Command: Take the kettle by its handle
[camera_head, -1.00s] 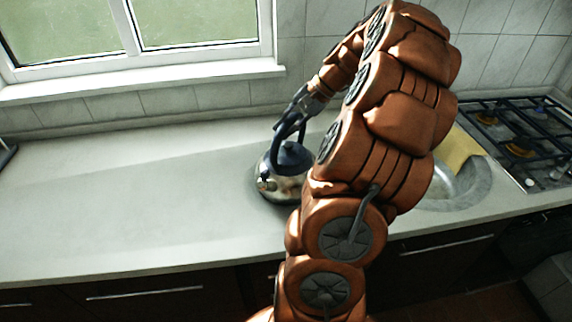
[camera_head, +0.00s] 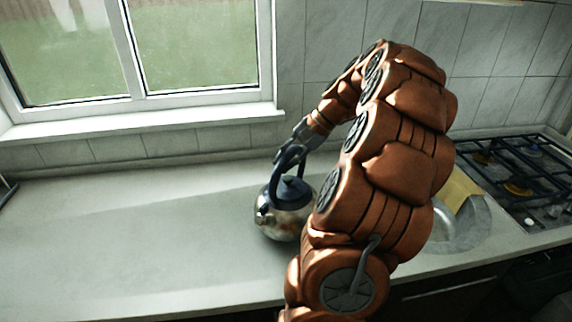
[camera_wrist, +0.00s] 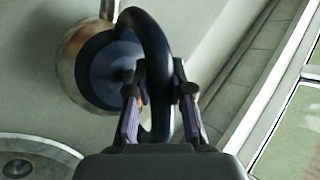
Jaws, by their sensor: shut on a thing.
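The kettle (camera_head: 283,214) is shiny metal with a dark blue lid and a dark arched handle (camera_head: 277,176). In the head view it is upright at the middle of the counter, partly hidden by my arm. My gripper (camera_head: 291,158) reaches the handle from the upper right. In the wrist view the kettle (camera_wrist: 70,62) is at the upper left, and its handle (camera_wrist: 155,50) runs down between the two fingers of my gripper (camera_wrist: 160,105), which are shut on it. I cannot tell whether the kettle's base touches the counter.
The counter (camera_head: 120,240) is clear to the left. A window (camera_head: 190,50) with a sill is behind. A round sink (camera_head: 470,228) with a yellow cloth (camera_head: 458,188) and a gas hob (camera_head: 515,180) are to the right. The tiled wall (camera_head: 330,50) stands behind my arm.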

